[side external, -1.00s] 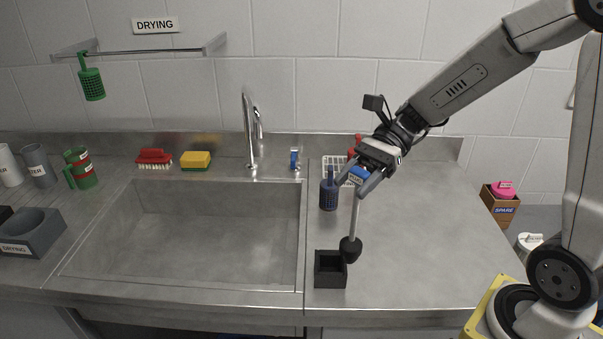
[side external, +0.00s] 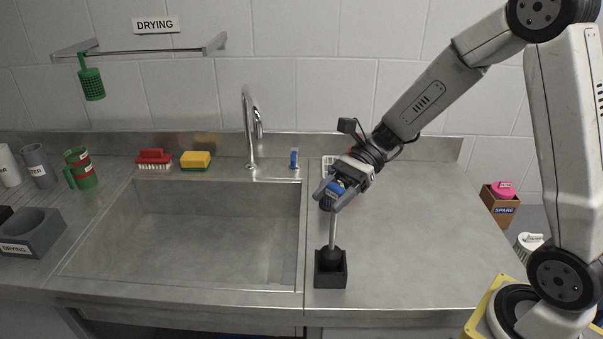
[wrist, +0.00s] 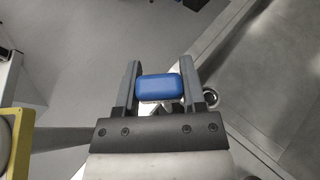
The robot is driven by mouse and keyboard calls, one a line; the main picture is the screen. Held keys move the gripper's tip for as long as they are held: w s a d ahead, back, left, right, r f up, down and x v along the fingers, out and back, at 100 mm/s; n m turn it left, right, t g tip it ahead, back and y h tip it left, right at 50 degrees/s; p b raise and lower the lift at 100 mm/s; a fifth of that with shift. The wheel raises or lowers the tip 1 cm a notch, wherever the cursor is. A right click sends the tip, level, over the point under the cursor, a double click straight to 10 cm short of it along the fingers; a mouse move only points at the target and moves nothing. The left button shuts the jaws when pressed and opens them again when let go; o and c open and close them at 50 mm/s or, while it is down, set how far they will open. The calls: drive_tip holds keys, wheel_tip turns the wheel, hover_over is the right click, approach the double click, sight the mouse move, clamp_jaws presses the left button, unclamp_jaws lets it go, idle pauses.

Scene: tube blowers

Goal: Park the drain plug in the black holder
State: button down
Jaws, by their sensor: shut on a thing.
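The drain plug has a blue handle (side external: 337,187), a thin pale rod (side external: 333,230) and a dark rounded plug end (side external: 331,254). My gripper (side external: 328,201) is shut on the blue handle, with one finger on each side; the handle also shows in the wrist view (wrist: 160,88). The rod hangs nearly upright. The plug end is at the mouth of the black holder (side external: 331,277), a small open box at the counter's front edge, right of the sink. Its lower part is hidden by the holder's front wall. I cannot tell whether it touches the bottom.
The sink basin (side external: 190,230) lies left of the holder, with a tap (side external: 250,130) behind. The counter right of the holder (side external: 420,250) is clear.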

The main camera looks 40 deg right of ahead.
drive_tip(key=shift+f, duration=1.65)
drive_tip(key=shift+c, duration=0.9)
unclamp_jaws()
drive_tip(key=v, duration=1.2)
